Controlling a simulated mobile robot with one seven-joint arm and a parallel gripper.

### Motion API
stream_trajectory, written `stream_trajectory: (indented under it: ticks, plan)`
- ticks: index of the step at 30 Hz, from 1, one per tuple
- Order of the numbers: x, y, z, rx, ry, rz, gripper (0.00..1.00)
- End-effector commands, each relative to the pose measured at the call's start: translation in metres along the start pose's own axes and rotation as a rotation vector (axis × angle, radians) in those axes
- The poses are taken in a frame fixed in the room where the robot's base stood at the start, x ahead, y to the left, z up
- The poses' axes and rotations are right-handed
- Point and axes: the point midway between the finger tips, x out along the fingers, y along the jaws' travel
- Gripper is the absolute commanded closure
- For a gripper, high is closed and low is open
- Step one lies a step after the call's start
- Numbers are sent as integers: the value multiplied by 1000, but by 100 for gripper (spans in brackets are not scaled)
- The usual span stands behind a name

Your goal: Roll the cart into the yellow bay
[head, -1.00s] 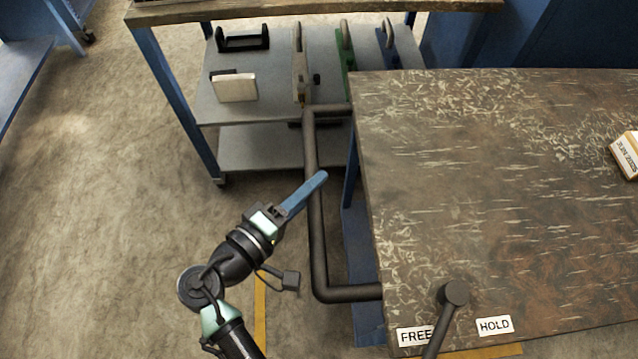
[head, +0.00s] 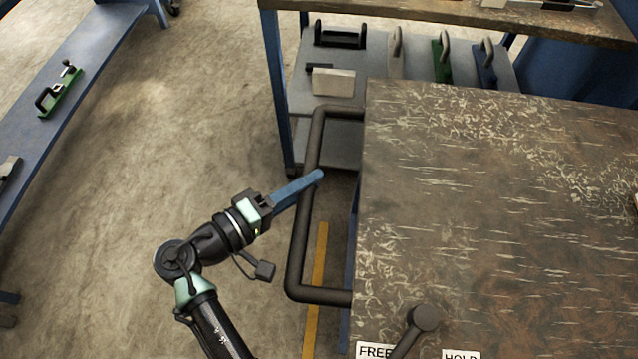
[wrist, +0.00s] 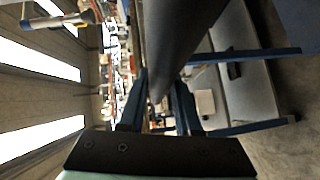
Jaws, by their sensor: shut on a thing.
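The cart (head: 460,190) has a worn brown top and fills the right of the head view. Its dark tubular handle (head: 298,235) sticks out from its left side. My gripper (head: 312,178) is shut on the upright part of this handle, and the bar (wrist: 178,45) runs between the two fingers in the wrist view. A lever with a round knob (head: 425,317) sits at the cart's near edge, its arm beside the FREE label (head: 374,351). The HOLD label (head: 461,355) is partly cut off. A yellow floor stripe (head: 317,285) shows under the handle; the rest of the bay is hidden.
A workbench (head: 440,22) with a grey lower shelf (head: 300,100) holding several fixtures stands just behind the cart. A blue bench (head: 85,90) with a green clamp (head: 60,95) is at the far left. Open concrete floor (head: 190,110) lies between them.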

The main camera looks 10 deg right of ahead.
Motion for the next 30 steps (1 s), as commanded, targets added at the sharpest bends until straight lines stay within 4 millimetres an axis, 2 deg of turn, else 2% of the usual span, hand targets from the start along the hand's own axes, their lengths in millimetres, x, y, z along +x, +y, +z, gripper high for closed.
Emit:
stream_trajectory:
  ticks: [16, 17, 21, 22, 30]
  plan:
    - [-3, -1, -3, 1, -5, -1, 100]
    - [-2, -1, -3, 1, -6, -1, 66]
    - [-2, -1, -3, 1, -7, 0, 41]
    - [-2, -1, -3, 1, -6, 0, 38]
    - [-3, -1, -3, 0, -6, 1, 38]
